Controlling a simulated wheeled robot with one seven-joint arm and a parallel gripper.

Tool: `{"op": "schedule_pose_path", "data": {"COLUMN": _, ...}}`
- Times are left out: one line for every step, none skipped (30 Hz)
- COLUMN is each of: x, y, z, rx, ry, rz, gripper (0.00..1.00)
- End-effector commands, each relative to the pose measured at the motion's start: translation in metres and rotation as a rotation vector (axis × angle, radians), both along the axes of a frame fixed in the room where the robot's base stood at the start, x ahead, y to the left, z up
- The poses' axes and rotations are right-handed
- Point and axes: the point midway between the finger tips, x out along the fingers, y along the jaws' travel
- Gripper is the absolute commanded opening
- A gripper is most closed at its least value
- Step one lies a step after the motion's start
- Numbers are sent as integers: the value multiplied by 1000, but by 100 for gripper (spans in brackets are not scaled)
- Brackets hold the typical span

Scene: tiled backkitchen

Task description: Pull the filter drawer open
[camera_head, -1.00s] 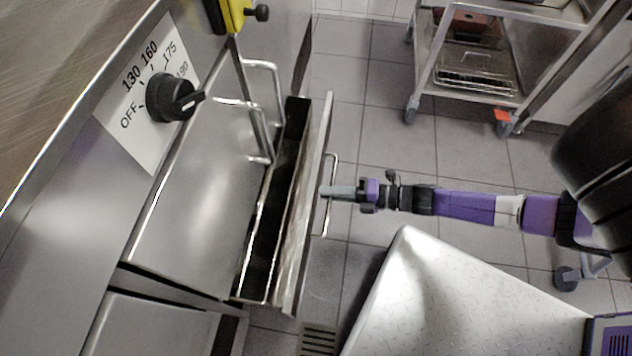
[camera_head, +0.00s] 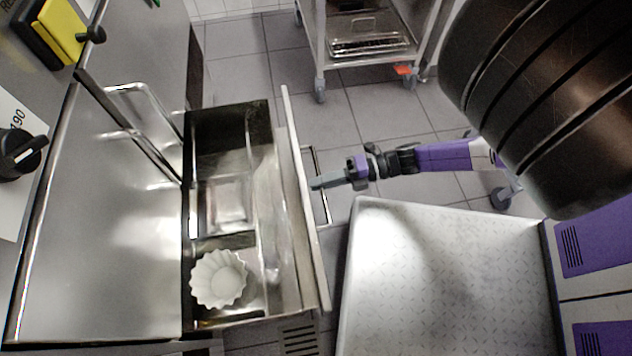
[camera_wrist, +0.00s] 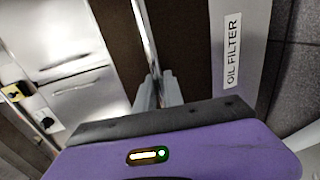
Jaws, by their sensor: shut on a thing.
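The filter drawer (camera_head: 305,220) stands well out from the fryer cabinet in the head view, its inside open to view. A white fluted paper filter (camera_head: 218,279) lies in its near part, with metal pans behind it. My gripper (camera_head: 318,183) is at the drawer's front, shut on its thin bar handle (camera_head: 325,205). In the wrist view both grey fingers (camera_wrist: 158,92) close around the bar handle (camera_wrist: 148,45), beside a drawer front with an "OIL FILTER" label (camera_wrist: 232,50). The fingertips are partly hidden by the bar.
The fryer front (camera_head: 100,215) with a black knob (camera_head: 20,152) stands at left. A wheeled metal cart (camera_head: 366,62) stands at the back. My base covers the lower right. Tiled floor (camera_head: 250,55) is free beyond the drawer.

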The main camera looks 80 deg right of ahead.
Motion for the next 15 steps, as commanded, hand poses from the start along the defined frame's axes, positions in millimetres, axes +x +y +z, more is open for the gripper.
{"op": "schedule_pose_path", "data": {"x": -1, "y": 0, "z": -1, "rx": -1, "ry": 2, "rz": 1, "gripper": 0}}
{"op": "schedule_pose_path", "data": {"x": -1, "y": 0, "z": -1, "rx": -1, "ry": 2, "rz": 0, "gripper": 0}}
{"op": "schedule_pose_path", "data": {"x": -1, "y": 0, "z": -1, "rx": -1, "ry": 2, "rz": 0, "gripper": 0}}
{"op": "schedule_pose_path", "data": {"x": -1, "y": 0, "z": -1, "rx": -1, "ry": 2, "rz": 0, "gripper": 0}}
{"op": "schedule_pose_path", "data": {"x": -1, "y": 0, "z": -1, "rx": -1, "ry": 3, "rz": 0, "gripper": 0}}
{"op": "schedule_pose_path", "data": {"x": -1, "y": 0, "z": -1, "rx": -1, "ry": 3, "rz": 0, "gripper": 0}}
{"op": "schedule_pose_path", "data": {"x": -1, "y": 0, "z": -1, "rx": -1, "ry": 3, "rz": 0, "gripper": 0}}
{"op": "schedule_pose_path", "data": {"x": -1, "y": 0, "z": -1, "rx": -1, "ry": 3, "rz": 0, "gripper": 0}}
{"op": "schedule_pose_path", "data": {"x": -1, "y": 0, "z": -1, "rx": -1, "ry": 3, "rz": 0, "gripper": 14}}
{"op": "schedule_pose_path", "data": {"x": -1, "y": 0, "z": -1, "rx": -1, "ry": 3, "rz": 0, "gripper": 20}}
{"op": "schedule_pose_path", "data": {"x": -1, "y": 0, "z": -1, "rx": -1, "ry": 2, "rz": 0, "gripper": 26}}
{"op": "schedule_pose_path", "data": {"x": -1, "y": 0, "z": -1, "rx": -1, "ry": 2, "rz": 0, "gripper": 34}}
{"op": "schedule_pose_path", "data": {"x": -1, "y": 0, "z": -1, "rx": -1, "ry": 2, "rz": 0, "gripper": 34}}
{"op": "schedule_pose_path", "data": {"x": -1, "y": 0, "z": -1, "rx": -1, "ry": 2, "rz": 0, "gripper": 34}}
{"op": "schedule_pose_path", "data": {"x": -1, "y": 0, "z": -1, "rx": -1, "ry": 2, "rz": 0, "gripper": 34}}
